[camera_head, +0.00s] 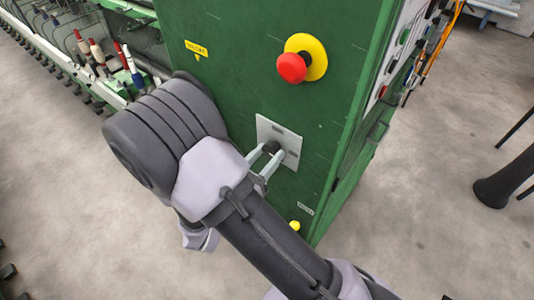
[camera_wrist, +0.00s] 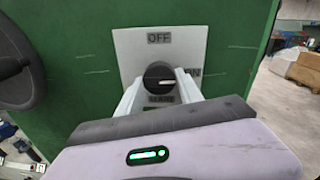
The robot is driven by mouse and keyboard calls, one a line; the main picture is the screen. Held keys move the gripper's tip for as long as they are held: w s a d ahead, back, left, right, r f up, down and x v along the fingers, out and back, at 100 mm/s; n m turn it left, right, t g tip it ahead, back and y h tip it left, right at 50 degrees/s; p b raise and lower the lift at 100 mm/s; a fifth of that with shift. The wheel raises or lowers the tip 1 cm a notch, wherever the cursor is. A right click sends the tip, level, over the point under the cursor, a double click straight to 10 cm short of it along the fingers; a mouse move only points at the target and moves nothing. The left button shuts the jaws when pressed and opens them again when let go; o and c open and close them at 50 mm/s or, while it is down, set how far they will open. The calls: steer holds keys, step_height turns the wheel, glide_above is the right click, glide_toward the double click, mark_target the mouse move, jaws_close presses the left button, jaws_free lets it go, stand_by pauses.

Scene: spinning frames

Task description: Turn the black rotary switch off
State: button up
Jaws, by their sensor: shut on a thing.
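The black rotary switch (camera_wrist: 159,78) sits in the middle of a light grey plate (camera_wrist: 130,45) on the green cabinet. In the wrist view its white pointer mark lies roughly level, toward the right, where the letter N of a label shows beside a finger. The label OFF is at the top of the plate; a lower label is partly hidden. My gripper (camera_wrist: 159,88) is shut on the switch, one finger on each side. In the head view the switch (camera_head: 270,147) shows between the fingertips of my gripper (camera_head: 268,158), with the plate (camera_head: 292,138) behind it.
A red emergency button (camera_head: 291,67) on a yellow base sticks out of the green cabinet (camera_head: 230,60) above the switch. A small yellow knob (camera_head: 295,225) is below. Spinning machinery (camera_head: 90,50) with bobbins stands at the left. Floor right of the cabinet is mostly clear.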

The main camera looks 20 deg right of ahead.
steer(key=n+p, duration=0.1)
steer(key=p, duration=0.1)
steer(key=n+p, duration=0.2)
steer(key=shift+r+n+p, duration=0.3)
steer(key=shift+r, duration=0.05)
steer(key=n+p, duration=0.4)
steer(key=shift+g, duration=0.3)
steer(key=n+p, duration=0.3)
steer(key=n, duration=0.1)
steer(key=shift+n, duration=0.3)
steer(key=shift+f+n+g+p, duration=0.1)
steer(key=shift+n+g+p, duration=0.55)
steer(key=shift+n, duration=1.55)
steer(key=shift+t, duration=0.25)
steer(key=o, duration=1.4)
